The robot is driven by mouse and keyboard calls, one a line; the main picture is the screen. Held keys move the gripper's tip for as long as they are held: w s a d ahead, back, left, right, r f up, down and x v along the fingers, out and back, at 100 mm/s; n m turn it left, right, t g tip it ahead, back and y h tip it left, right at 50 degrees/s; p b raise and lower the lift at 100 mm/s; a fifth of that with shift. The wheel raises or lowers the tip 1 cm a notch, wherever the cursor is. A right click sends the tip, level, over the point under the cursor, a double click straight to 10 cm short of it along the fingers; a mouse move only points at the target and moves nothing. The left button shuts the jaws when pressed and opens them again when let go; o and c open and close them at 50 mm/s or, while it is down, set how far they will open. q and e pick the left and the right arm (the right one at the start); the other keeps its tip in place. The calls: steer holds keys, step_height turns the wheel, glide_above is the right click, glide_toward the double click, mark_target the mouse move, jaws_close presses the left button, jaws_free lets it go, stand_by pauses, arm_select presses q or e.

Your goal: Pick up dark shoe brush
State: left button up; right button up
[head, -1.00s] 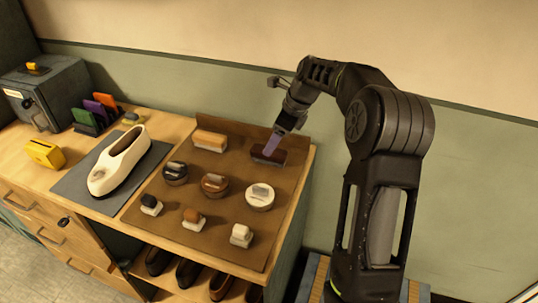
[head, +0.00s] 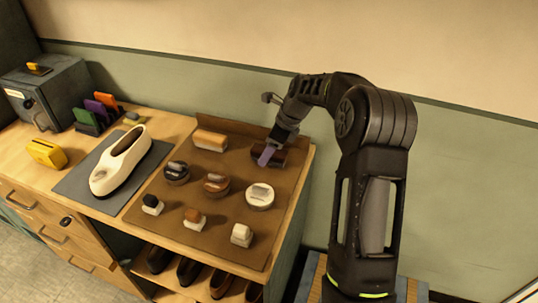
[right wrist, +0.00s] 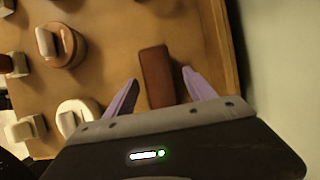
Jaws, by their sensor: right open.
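The dark shoe brush (head: 284,155) lies at the back right of the brown mat (head: 232,222), partly hidden in the head view by my right gripper (head: 267,154). In the right wrist view the brush's brown block (right wrist: 156,76) lies between the two purple fingers of my right gripper (right wrist: 159,84), which are open. A gap shows on each side of the brush, and the fingers do not appear to grip it. I cannot tell the exact height of the fingertips. My left gripper is in neither view.
A lighter brush (head: 210,140) lies to the left at the mat's back edge. Several polish tins and small daubers stand in front, with a white-topped tin (head: 260,196) nearest. A white shoe (head: 120,162) lies on a grey mat. The wall rises close behind the bench.

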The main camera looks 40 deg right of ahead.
steer(key=shift+f, duration=0.3)
stand_by(0.5)
steer(key=shift+c, duration=0.4)
jaws_close()
